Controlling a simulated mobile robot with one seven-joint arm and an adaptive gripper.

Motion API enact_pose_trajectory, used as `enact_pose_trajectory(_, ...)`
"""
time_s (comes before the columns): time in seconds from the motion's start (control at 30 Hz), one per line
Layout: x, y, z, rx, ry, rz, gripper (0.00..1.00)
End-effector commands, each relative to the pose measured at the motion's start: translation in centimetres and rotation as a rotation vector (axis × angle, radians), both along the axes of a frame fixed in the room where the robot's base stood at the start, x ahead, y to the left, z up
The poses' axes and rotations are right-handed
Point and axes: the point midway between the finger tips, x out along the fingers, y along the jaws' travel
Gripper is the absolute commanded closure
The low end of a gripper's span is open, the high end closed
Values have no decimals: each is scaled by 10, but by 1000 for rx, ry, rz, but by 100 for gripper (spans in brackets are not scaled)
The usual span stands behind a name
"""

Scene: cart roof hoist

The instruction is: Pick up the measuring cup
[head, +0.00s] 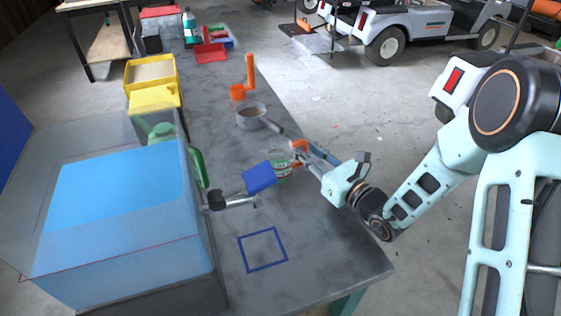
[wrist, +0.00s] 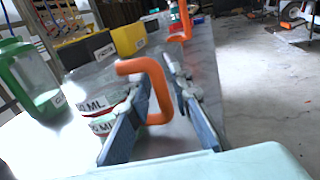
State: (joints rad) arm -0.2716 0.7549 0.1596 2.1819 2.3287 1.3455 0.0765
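The measuring cup (head: 280,164) is clear, with printed markings, and stands on the grey bench beside the tap. Its orange handle (head: 298,147) faces my gripper. In the wrist view the cup (wrist: 95,78) shows "ML" labels, and its orange handle (wrist: 158,92) rises between my fingers. My gripper (wrist: 160,74) is open, with one blue-grey finger on each side of the handle. A gap shows on the right of the handle; whether the left finger touches it I cannot tell. In the head view my gripper (head: 304,155) is at the cup's right side.
A water tank (head: 125,190) with a blue-levered tap (head: 259,178) stands left of the cup. A blue square outline (head: 262,249) marks the clear front bench. A grey pan (head: 251,117), an orange item (head: 250,72), yellow bins (head: 153,99) and a green jug (head: 196,163) stand farther back or left.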

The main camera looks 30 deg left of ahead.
Motion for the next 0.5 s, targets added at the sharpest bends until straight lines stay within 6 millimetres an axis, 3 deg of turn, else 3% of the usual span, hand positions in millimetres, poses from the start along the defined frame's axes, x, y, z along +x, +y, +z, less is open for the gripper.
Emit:
enact_pose_trajectory(0.13, 0, 0, 0, 0, 0, 0, 80)
enact_pose_trajectory(0.3, 0, 0, 0, 0, 0, 0, 99)
enact_pose_trajectory(0.5, 0, 0, 1, 2, -1, 0, 100)
